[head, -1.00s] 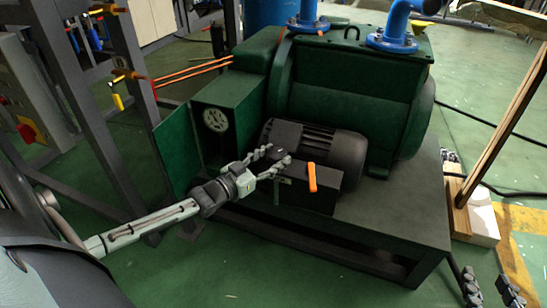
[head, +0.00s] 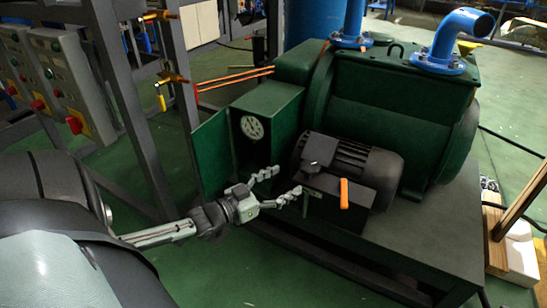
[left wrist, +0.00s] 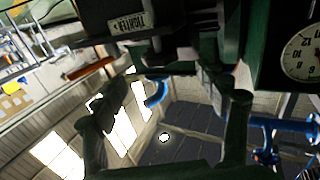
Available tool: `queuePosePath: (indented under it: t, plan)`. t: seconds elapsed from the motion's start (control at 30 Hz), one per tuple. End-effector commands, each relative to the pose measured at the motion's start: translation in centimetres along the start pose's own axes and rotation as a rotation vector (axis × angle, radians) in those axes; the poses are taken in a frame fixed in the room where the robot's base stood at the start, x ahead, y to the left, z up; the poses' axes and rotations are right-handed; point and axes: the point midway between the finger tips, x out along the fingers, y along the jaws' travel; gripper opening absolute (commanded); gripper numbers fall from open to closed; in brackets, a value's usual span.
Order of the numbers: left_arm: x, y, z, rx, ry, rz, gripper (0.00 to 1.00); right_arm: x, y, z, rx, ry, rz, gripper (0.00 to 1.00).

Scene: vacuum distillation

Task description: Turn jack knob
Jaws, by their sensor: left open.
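My left gripper (head: 279,183) is open and empty, its fingers spread in front of the dark box under the black motor (head: 347,165). In the left wrist view its two fingers (left wrist: 165,95) reach up on either side, with nothing held between them. An orange handle (head: 344,193) stands upright on the front of the dark box, to the right of the fingers. A label reading "TIGHTEN" (left wrist: 132,23) shows upside down in the left wrist view. I cannot clearly make out which part is the jack knob. My right gripper is not in view.
A green pump housing (head: 400,110) with blue pipes stands behind the motor. A round gauge (head: 252,127) sits in the open green cabinet behind my left gripper. A grey metal frame (head: 125,100) and control boxes (head: 70,85) are at the left.

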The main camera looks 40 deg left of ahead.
Motion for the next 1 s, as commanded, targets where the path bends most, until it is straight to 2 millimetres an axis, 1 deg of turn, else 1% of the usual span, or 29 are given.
queuePosePath:
  t: [0.03, 0.1, 0.2, 0.3, 1.0]
  plan:
    - [-1.0, 0.1, 0.0, 0.000, -0.002, 0.001, 0.73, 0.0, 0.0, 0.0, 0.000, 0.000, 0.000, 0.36]
    - [-2.1, 0.0, 0.1, -0.001, -0.003, 0.000, 0.73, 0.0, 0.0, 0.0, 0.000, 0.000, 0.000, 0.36]
    - [-3.0, 0.0, 0.0, 0.000, 0.000, 0.001, 0.73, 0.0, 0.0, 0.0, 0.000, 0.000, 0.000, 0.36]
    - [-3.5, 0.0, -0.1, 0.000, 0.000, 0.001, 0.73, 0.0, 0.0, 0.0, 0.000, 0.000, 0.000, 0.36]
    - [-3.6, 0.0, 0.0, 0.000, 0.001, 0.001, 0.73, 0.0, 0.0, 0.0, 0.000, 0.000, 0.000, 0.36]
